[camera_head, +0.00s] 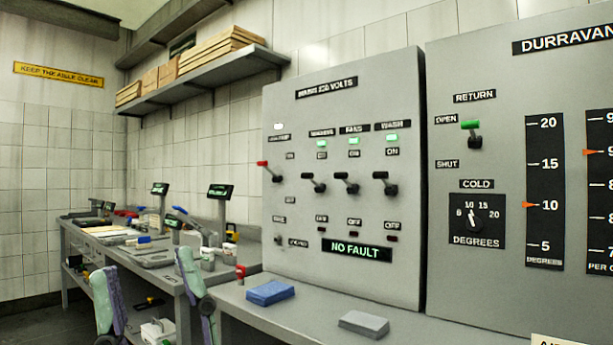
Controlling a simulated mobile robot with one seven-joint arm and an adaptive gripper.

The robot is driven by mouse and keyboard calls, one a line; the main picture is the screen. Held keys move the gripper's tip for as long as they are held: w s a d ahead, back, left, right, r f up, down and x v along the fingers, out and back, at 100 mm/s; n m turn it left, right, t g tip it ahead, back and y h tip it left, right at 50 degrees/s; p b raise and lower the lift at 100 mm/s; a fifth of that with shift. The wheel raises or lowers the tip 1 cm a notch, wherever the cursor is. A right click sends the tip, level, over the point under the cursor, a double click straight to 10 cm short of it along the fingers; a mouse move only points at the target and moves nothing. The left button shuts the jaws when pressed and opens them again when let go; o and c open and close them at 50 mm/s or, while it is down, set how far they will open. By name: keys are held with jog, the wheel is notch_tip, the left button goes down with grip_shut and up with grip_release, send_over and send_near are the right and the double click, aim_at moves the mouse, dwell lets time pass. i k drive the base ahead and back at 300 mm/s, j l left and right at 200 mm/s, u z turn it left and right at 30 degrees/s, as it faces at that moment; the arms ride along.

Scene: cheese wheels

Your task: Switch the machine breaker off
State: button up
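The grey breaker panel (300,240) stands on the counter, headed by a label ending in "VOLTS". Three black-handled levers sit in a row on it. The left one, the machine breaker (314,182), is under a small label that seems to read "MACHINE". Its handle sticks out and slightly up from its pivot, between an ON plate above and an OFF plate below. The green lamp (321,143) above it is lit; the red lamp (321,232) below is dark. A red-tipped lever (268,170) is further left. A display (356,250) reads "NO FAULT". My gripper is not in view.
The fans lever (346,182) and wash lever (384,182) stand close to the right. A second panel (440,230) with a green lever and dial adjoins. A cluttered bench (165,275) runs left.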

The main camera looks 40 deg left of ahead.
aim_at(312, 180)
jog(key=i+j+u, duration=0.25)
jog(key=j+u, duration=0.15)
jog(key=j, duration=0.25)
jog(key=i+j+u, duration=0.35)
jog(key=j, duration=0.2)
jog(key=i+j+u, duration=0.4)
jog(key=j, duration=0.1)
